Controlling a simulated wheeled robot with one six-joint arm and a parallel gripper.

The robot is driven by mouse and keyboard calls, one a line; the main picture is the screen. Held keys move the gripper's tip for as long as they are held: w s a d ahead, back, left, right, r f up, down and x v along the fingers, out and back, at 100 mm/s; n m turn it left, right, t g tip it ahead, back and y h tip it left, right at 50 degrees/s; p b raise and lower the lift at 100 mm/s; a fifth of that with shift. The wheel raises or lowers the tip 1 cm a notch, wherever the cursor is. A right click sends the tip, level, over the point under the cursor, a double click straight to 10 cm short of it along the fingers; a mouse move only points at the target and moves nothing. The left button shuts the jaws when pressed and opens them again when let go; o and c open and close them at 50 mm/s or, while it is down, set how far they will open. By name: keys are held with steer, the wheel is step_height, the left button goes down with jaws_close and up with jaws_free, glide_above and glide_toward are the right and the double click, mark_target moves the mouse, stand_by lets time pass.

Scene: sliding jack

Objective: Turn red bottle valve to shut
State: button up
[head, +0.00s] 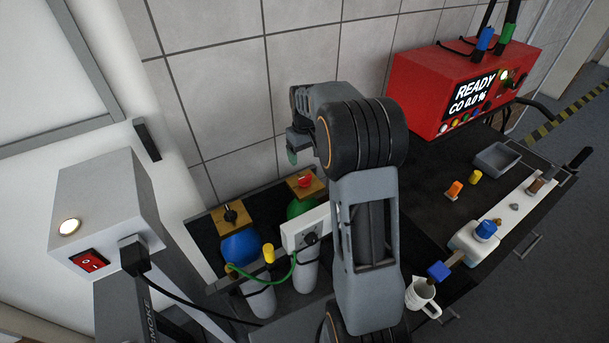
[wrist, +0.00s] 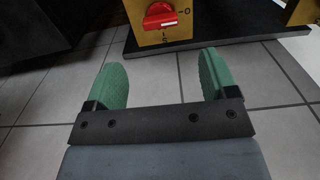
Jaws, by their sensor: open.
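The red bottle valve (head: 305,181) is a red knob on a brass-coloured block on top of the green bottle (head: 298,208). In the wrist view the red knob (wrist: 160,17) shows at the top centre on its yellow plate, with marks "0", "1" and "S" partly legible around it. My gripper (head: 292,155) is above and slightly left of the red valve in the head view. In the wrist view its two green fingertips (wrist: 165,78) are apart with only floor tiles visible between them. The knob lies beyond the fingertips, not between them. My arm hides part of the scene.
A blue bottle (head: 240,247) with a black valve (head: 230,214) stands left of the green one. A red analyser (head: 455,85) reads "READY CO 0.0 %". A tiled wall is close behind my gripper.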

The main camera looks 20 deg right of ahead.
mark_target(305, 177)
step_height(305, 177, down, 10)
steer(key=shift+r+p, duration=0.25)
steer(key=shift+p, duration=0.2)
steer(key=c, duration=0.9)
steer(key=shift+c, duration=0.2)
